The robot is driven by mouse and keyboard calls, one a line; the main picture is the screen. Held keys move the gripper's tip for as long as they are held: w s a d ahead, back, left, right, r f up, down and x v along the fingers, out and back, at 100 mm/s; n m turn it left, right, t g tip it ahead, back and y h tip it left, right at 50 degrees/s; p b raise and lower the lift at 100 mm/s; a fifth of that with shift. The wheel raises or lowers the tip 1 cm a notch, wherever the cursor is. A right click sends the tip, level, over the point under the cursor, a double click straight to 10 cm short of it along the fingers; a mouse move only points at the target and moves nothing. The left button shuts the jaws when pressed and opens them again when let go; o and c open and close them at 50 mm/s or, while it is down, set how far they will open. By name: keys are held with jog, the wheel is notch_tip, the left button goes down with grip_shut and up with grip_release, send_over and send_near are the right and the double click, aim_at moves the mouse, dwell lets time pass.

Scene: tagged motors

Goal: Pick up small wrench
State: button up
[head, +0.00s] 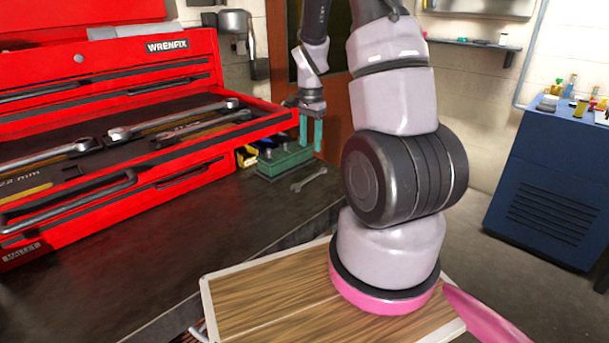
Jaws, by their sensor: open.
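A small wrench (309,179) lies flat on the dark workbench in the head view, just in front of a green box. My gripper (311,149) points down with its two teal fingers apart. It is open and empty, above and slightly behind the small wrench in the picture, close to the green box. The exact height over the bench is hard to tell. The whole wrench is in sight.
A red toolbox (140,62) with an open drawer (268,122) holding larger wrenches (172,119) stands at the left. The green box (284,160) sits beside the drawer. The dark workbench (240,220) is clear in front. A blue cabinet (548,190) stands at the right.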

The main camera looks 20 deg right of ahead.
send_over(310, 177)
notch_tip(310, 177, down, 5)
jog(key=shift+w+f, duration=0.1)
jog(key=shift+w, duration=0.05)
jog(key=shift+s+f, duration=0.2)
jog(key=shift+f, duration=2.75)
grip_shut()
